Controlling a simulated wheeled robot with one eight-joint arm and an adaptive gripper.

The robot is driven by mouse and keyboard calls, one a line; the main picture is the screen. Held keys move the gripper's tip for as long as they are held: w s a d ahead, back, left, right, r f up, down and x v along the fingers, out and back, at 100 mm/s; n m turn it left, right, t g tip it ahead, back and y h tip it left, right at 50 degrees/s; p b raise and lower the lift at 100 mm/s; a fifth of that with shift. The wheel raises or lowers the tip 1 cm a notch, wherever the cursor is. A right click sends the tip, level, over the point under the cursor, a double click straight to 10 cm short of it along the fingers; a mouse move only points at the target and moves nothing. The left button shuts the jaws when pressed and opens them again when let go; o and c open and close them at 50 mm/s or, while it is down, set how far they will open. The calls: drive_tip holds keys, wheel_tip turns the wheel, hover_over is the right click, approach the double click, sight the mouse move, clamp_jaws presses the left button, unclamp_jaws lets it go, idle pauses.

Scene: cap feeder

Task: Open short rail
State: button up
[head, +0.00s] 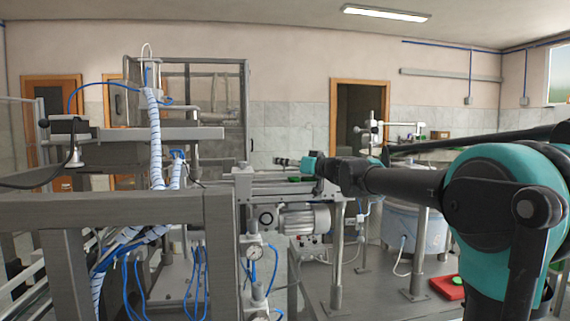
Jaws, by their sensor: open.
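My gripper (280,161) is at the far end of my dark and teal arm, near the middle of the head view. It is small here and points left, with its jaws apart and nothing seen between them. Just below and left of it are the metal rails (262,178) on top of the feeder machine. I cannot tell which of these is the short rail, or whether it is open or closed. The gripper appears over the rails' far side; whether it touches them cannot be told.
A grey frame beam (120,208) crosses the left foreground. A motor (305,219) and a pressure gauge (254,252) sit below the rails. A round feeder bowl (405,225) stands behind my arm. A red tray (447,287) with a green piece lies lower right.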

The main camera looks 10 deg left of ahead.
drive_tip(key=shift+w+a, duration=0.15)
drive_tip(key=shift+a, duration=0.1)
clamp_jaws()
idle(0.3)
